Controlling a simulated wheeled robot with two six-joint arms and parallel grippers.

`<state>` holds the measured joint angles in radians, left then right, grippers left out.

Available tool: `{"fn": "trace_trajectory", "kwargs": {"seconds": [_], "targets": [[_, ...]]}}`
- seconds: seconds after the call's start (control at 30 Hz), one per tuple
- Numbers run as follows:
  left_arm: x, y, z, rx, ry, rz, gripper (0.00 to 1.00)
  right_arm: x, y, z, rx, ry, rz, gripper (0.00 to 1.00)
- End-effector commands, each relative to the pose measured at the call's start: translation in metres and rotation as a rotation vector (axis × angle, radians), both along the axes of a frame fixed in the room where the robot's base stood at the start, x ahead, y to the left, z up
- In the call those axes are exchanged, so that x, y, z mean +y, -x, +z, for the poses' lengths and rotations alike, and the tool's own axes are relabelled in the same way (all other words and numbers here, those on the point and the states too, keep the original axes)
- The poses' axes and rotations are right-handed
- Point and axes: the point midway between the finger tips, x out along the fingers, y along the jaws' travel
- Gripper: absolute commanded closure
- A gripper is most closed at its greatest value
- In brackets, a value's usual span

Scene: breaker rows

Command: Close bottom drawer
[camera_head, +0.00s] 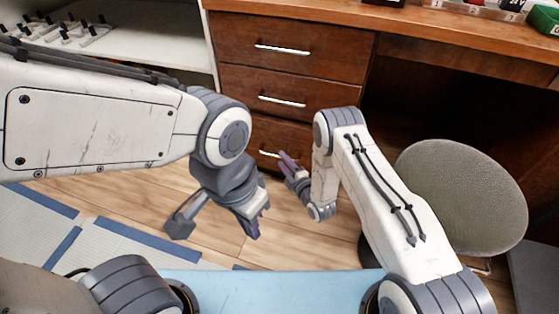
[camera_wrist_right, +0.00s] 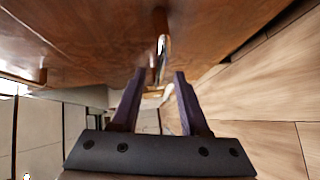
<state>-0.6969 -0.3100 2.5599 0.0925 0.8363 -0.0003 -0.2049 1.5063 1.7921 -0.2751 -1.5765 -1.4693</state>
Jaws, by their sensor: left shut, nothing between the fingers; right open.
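The desk's wooden drawer stack has three fronts with pale bar handles. The bottom drawer (camera_head: 250,131) is the lowest; my arms hide parts of it, and I cannot tell whether it stands out from the stack. Its handle (camera_head: 268,154) shows just left of my right gripper (camera_head: 287,162). That gripper is open with nothing visible between its fingers. In the right wrist view, a shiny handle (camera_wrist_right: 162,48) on brown wood lies just beyond the purple fingertips (camera_wrist_right: 157,76). My left gripper (camera_head: 254,234) is shut and empty, lower, over the floor.
The middle drawer (camera_head: 335,103) and top drawer (camera_head: 340,62) look shut. A round grey stool (camera_head: 462,195) stands right of my right arm. White shelving (camera_head: 150,60) is at the upper left. Wooden floor (camera_head: 125,200) lies in front, with blue-taped sheets (camera_head: 105,245) at left.

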Motion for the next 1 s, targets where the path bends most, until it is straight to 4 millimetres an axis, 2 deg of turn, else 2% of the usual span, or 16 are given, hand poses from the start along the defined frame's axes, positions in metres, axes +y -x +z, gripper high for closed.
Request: {"fn": "trace_trajectory", "kwargs": {"seconds": [0.03, 0.23, 0.57, 0.6, 0.7, 1.0], "targets": [[0.000, 0.000, -0.008, 0.000, 0.000, 0.000, 1.00, 0.004, -0.008, -0.004, -0.003, -0.001, 0.001, 0.55], [0.000, 0.000, -0.017, 0.000, 0.000, 0.000, 1.00, 0.014, -0.026, -0.005, -0.001, -0.001, 0.001, 0.55], [0.000, 0.000, -0.017, 0.000, 0.000, 0.000, 1.00, 0.016, -0.030, -0.004, 0.001, 0.000, -0.001, 0.55], [0.000, 0.000, -0.017, 0.000, 0.000, 0.000, 1.00, 0.016, -0.030, -0.004, 0.001, 0.000, -0.001, 0.63], [0.000, 0.000, -0.017, 0.000, 0.000, 0.000, 1.00, 0.016, -0.030, -0.004, 0.001, 0.000, -0.001, 1.00], [0.000, 0.000, -0.017, 0.000, 0.000, 0.000, 1.00, 0.015, -0.030, -0.005, 0.001, 0.000, -0.001, 1.00]]}}
